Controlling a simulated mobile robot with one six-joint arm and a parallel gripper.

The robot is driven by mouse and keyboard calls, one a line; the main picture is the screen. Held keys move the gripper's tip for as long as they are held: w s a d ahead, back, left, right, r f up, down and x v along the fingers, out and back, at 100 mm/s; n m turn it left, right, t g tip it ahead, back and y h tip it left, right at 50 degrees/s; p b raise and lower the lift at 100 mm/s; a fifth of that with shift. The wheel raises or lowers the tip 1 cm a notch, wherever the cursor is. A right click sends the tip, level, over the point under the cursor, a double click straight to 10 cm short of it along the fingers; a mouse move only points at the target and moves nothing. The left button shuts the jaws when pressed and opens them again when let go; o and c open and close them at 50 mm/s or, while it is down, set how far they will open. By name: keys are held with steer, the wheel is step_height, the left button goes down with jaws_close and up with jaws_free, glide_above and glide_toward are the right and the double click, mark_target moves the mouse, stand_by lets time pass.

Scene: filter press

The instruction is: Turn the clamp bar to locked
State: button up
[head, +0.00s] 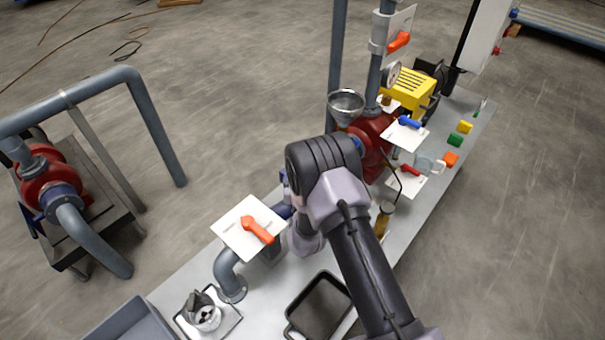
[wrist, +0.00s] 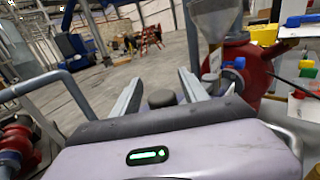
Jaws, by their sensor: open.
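I cannot tell for sure which part is the clamp bar. An orange handle (head: 257,230) sits on a white plate left of my arm in the head view. A blue handle (head: 408,121) and a red handle (head: 411,170) sit on white plates to the right. Another orange handle (head: 399,41) is on an upright plate at the top. My gripper (wrist: 160,84) is open in the wrist view, its two fingers spread apart. A dark round knob (wrist: 162,98) shows between their bases; I cannot tell what it belongs to. My arm hides the gripper in the head view.
A red pump body (wrist: 248,72) with a metal funnel (wrist: 216,20) stands right of my fingers. The bench (head: 185,270) carries a black tray (head: 319,306) and a small cup (head: 207,317). Blue-grey piping (head: 150,120) stands at left. Open floor (head: 230,80) lies beyond.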

steer(key=s+p, duration=0.1)
steer(key=s, duration=1.6)
steer(key=shift+d, duration=0.35)
